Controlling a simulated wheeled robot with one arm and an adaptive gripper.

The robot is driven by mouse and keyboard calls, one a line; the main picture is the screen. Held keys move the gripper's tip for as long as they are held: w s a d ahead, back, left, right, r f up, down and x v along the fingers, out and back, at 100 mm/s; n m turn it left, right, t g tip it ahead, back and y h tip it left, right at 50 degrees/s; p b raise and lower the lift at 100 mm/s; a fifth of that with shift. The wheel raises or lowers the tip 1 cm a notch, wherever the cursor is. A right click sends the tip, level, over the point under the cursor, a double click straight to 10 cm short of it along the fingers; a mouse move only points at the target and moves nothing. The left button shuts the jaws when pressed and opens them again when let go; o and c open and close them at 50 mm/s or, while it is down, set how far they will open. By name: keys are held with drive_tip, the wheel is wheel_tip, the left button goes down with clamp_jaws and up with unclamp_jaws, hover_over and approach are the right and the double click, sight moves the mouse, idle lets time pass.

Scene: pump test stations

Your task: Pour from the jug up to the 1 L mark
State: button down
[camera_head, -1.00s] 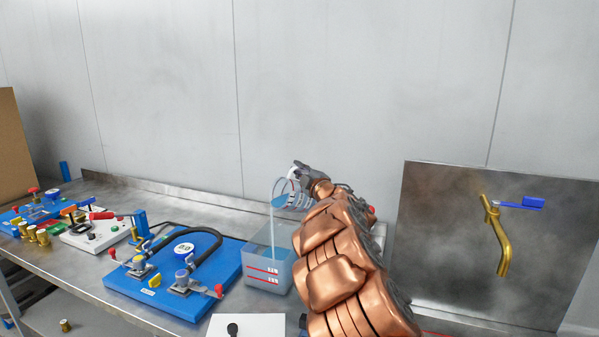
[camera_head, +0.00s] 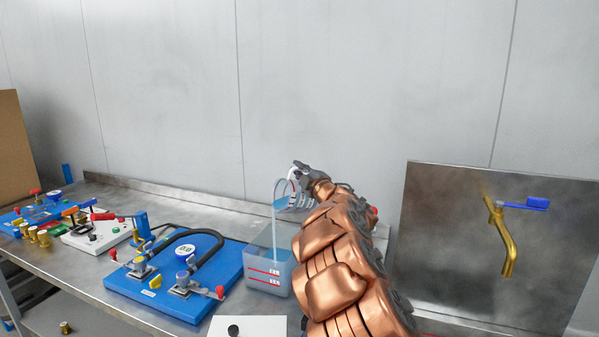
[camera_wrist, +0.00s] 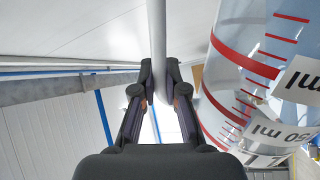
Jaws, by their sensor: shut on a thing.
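The clear tank (camera_head: 268,278) with red level lines stands on the bench at the right of the blue pump board. It holds bluish water, with the surface near the upper red line. The jug (camera_head: 282,200) is tilted above it, and a stream of water (camera_head: 274,236) falls from it into the tank. My gripper (camera_head: 297,172) is shut on the jug's handle. In the wrist view, my gripper (camera_wrist: 162,95) closes around the pale handle (camera_wrist: 157,40), beside the clear jug wall (camera_wrist: 240,75) with red graduations. My arm hides the tank's right side.
The blue board (camera_head: 180,280) with valves and a black hose lies left of the tank. A white box (camera_head: 250,326) stands in front. A brass tap with a blue lever (camera_head: 508,240) is on the metal panel (camera_head: 440,215) at right. More fittings lie far left.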

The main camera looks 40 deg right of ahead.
drive_tip(key=shift+a+r+n+y+b, duration=0.3)
drive_tip(key=shift+a+r+n+b, duration=0.25)
drive_tip(key=shift+a+n+b, duration=0.4)
idle(0.6)
drive_tip(key=shift+d, duration=0.2)
